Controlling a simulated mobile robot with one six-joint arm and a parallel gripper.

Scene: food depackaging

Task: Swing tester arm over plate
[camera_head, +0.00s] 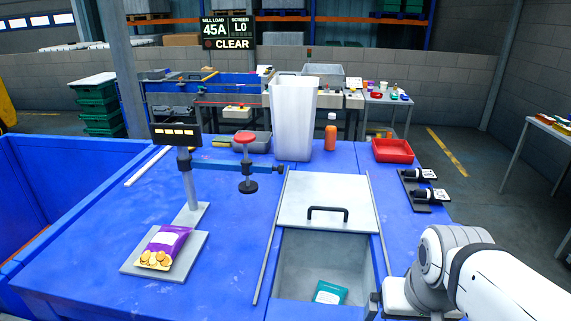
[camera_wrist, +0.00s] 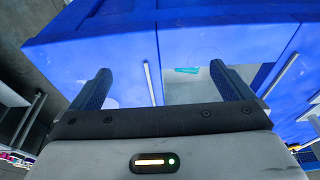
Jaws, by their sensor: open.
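The tester has a grey column (camera_head: 187,180) with a display (camera_head: 175,133) on top. Its blue swing arm (camera_head: 225,166) points right, away from the plate. A plunger with a red knob (camera_head: 245,138) and a black foot (camera_head: 248,186) hangs from the arm over bare blue table. The grey plate (camera_head: 135,264) lies at the front left, with a purple and yellow food bag (camera_head: 165,248) on it. My gripper (camera_wrist: 162,84) is open and empty in the wrist view, fingers apart above the table edge. The head view shows my arm at lower right, not the fingers.
A sunken bin (camera_head: 300,262) holds a teal packet (camera_head: 330,292); its handled lid (camera_head: 325,205) is slid back. A tall white container (camera_head: 293,120), an orange bottle (camera_head: 331,133) and a red tray (camera_head: 393,150) stand behind. Black devices (camera_head: 424,185) lie right. The table's left-middle is clear.

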